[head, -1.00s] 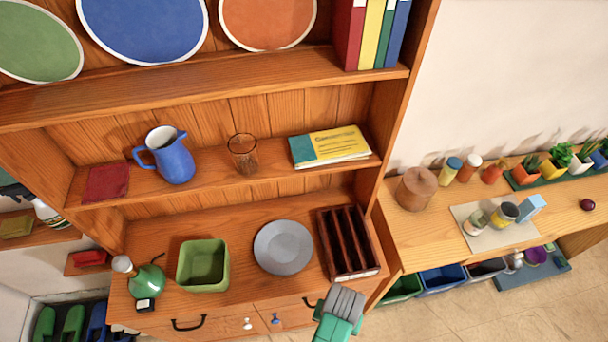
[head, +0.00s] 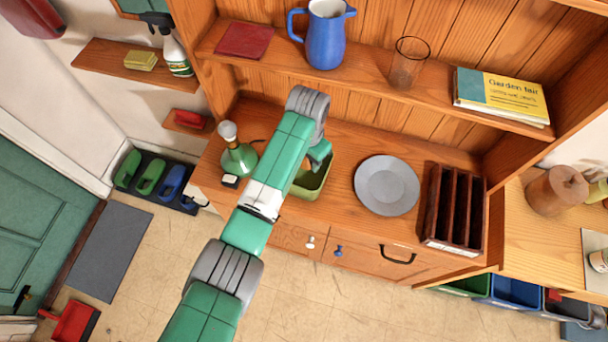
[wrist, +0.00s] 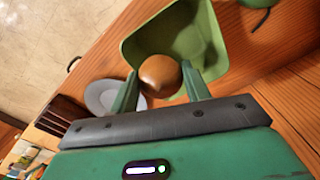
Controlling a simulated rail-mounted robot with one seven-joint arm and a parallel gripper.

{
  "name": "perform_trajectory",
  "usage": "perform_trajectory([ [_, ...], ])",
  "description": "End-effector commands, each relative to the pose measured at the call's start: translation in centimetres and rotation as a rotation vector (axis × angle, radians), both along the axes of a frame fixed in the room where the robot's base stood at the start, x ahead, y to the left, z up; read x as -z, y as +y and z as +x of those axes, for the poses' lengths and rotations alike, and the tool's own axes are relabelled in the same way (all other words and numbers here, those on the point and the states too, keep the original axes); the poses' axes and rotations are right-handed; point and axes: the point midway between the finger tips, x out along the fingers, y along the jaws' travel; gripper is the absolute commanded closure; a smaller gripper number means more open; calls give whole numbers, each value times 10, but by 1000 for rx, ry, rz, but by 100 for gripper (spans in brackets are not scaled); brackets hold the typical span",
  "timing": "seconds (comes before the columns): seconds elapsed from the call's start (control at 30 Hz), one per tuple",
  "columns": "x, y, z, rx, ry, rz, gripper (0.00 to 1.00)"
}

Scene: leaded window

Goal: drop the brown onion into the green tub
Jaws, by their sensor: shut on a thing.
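The brown onion (wrist: 160,74) is between the two fingers of my gripper (wrist: 161,88) in the wrist view, and the gripper is shut on it. The green tub (wrist: 197,32) is just beyond the onion in the wrist view, its opening facing me. In the head view the tub (head: 312,183) stands on the dresser's lower top, partly hidden by my arm. I cannot tell how high the onion is above the tub.
A grey plate (head: 387,186) and a dark slotted rack (head: 452,207) stand right of the tub. A green lamp-like object (head: 238,158) stands to its left. The shelf above holds a blue jug (head: 326,35), a glass (head: 408,62) and a book (head: 502,97).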

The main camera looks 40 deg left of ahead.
Motion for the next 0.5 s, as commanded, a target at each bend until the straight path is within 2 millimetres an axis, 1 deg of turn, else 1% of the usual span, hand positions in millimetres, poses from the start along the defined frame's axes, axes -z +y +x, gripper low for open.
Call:
perform_trajectory([
  [0.03, 0, 9, 0, -2, -1, 0, 76],
  [0.1, -4, 14, 0, -3, -2, -2, 76],
  [0.27, -5, 16, -1, -2, -2, -3, 76],
  [0.37, 1, 15, -1, -2, -2, -3, 76],
  [0.5, 18, 15, -1, -3, -2, -3, 76],
])
